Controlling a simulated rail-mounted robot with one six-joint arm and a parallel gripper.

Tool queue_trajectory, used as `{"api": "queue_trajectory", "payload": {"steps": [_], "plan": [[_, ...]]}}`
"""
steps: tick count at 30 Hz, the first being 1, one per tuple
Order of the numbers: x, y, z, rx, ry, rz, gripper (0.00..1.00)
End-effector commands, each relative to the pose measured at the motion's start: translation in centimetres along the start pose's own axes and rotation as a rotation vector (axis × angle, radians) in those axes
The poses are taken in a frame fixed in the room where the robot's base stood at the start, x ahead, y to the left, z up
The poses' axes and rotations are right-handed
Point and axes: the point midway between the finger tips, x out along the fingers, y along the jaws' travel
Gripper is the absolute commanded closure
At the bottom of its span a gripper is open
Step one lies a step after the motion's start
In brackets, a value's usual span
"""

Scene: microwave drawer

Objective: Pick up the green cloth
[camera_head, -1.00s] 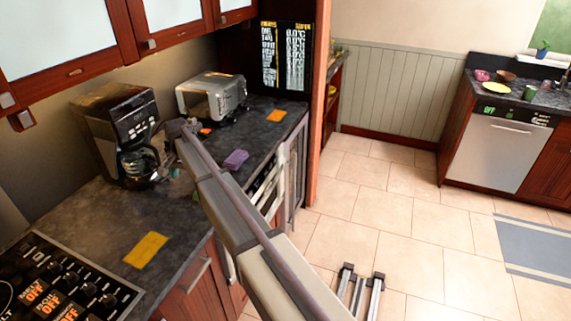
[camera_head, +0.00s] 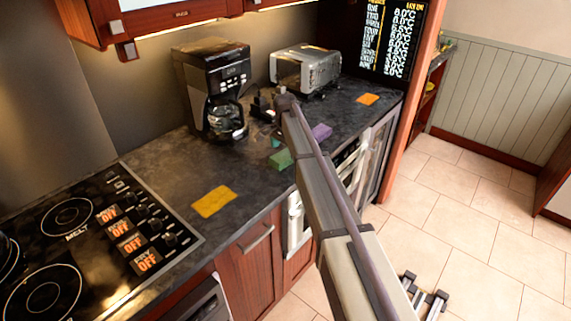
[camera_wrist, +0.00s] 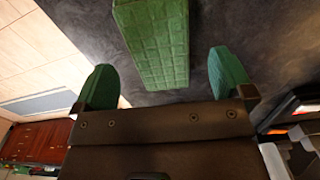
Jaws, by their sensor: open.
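The green cloth (camera_head: 281,159) lies on the dark countertop, left of my arm in the head view. In the wrist view the green cloth (camera_wrist: 155,45) is a long, quilted block lying beyond and between my two green fingertips. My gripper (camera_wrist: 161,62) is open, with one finger on each side of the cloth's near end in the picture. Nothing is held. I cannot tell the exact height of the fingers above the counter. In the head view my gripper is small and partly hidden by the arm near the coffee maker.
A purple cloth (camera_head: 321,132) lies close to the right of my arm. A yellow cloth (camera_head: 214,201) and an orange cloth (camera_head: 368,99) lie farther off. The coffee maker (camera_head: 212,90) and toaster (camera_head: 306,68) stand behind. The stovetop (camera_head: 95,235) is at the left.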

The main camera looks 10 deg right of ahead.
Motion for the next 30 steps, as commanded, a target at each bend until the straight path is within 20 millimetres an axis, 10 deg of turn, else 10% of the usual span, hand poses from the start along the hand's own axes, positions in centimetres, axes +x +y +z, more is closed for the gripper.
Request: {"api": "queue_trajectory", "payload": {"steps": [3, 11, 30], "plan": [[3.5, 0.0, -0.1, 0.000, 0.000, 0.000, 0.01], [3.5, 0.0, -0.1, 0.000, 0.000, 0.000, 0.01], [3.5, 0.0, -0.1, 0.000, 0.000, 0.000, 0.54]]}}
